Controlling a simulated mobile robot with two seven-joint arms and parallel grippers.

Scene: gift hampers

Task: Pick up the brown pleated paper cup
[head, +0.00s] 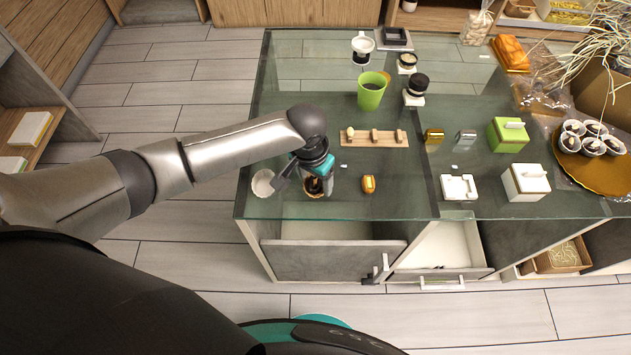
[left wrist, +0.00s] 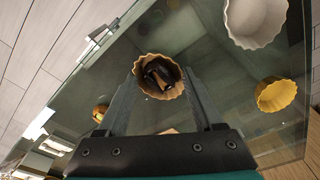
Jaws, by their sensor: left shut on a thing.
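The brown pleated paper cup (head: 312,193) is at the front left of the glass table, under my left gripper (head: 314,180), which partly hides it. In the left wrist view the cup (left wrist: 144,69) sits at the tips of the two fingers (left wrist: 160,76), with something dark inside its rim. My left gripper is shut on it. I cannot tell whether the cup touches the glass. My right gripper is not in view.
A white pleated cup (head: 262,183) stands just left of the gripper; a golden pleated cup (left wrist: 277,95) shows in the left wrist view. A small orange-yellow item (head: 368,184) lies to the right. A wooden board (head: 375,139) and green cup (head: 371,92) stand behind.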

